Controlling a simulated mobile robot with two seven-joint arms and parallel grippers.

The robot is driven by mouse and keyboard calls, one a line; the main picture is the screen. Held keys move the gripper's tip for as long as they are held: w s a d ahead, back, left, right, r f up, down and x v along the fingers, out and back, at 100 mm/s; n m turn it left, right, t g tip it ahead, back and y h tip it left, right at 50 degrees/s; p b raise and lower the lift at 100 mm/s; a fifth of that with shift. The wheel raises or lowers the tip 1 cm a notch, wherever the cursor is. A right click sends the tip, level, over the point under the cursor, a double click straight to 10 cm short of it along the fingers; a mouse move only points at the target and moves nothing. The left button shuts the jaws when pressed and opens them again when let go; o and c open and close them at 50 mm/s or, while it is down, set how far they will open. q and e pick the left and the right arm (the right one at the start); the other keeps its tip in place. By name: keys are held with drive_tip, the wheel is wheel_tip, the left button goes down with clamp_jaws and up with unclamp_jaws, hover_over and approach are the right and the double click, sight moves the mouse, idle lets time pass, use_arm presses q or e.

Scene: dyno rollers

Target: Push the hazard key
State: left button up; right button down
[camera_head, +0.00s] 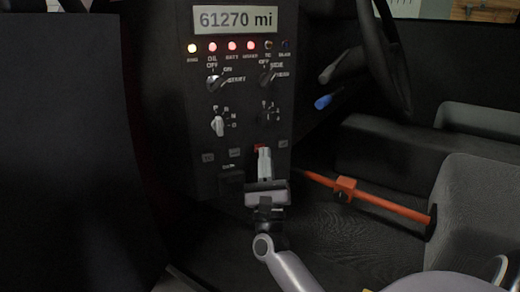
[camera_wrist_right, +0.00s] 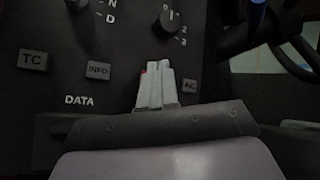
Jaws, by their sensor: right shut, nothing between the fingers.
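The hazard key looks to be the small red key (camera_head: 258,148) in the lower row of the dark console. My right gripper (camera_head: 264,152) is shut and empty, its fingertips in front of this key and covering most of it. In the right wrist view the closed fingertips (camera_wrist_right: 157,66) stand between the INFO key and the AC key, and only a sliver of the red key (camera_wrist_right: 143,72) shows at their left. I cannot tell whether the fingertips touch it. My left gripper is not in view.
The INFO key (camera_wrist_right: 98,69) and the AC key (camera_wrist_right: 190,86) are close on either side; the TC key (camera_wrist_right: 33,61) is farther left. Rotary knobs (camera_head: 218,125) sit above. An orange bar (camera_head: 385,204) runs at the right, below the steering wheel (camera_head: 388,60).

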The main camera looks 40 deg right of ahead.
drive_tip(key=s, duration=0.1)
drive_tip(key=s+a+p, duration=0.1)
drive_tip(key=s, duration=0.1)
drive_tip(key=s+a, duration=0.1)
drive_tip(key=s, duration=0.1)
drive_tip(key=shift+s+p, duration=0.25)
drive_tip(key=shift+p, duration=0.1)
idle(0.4)
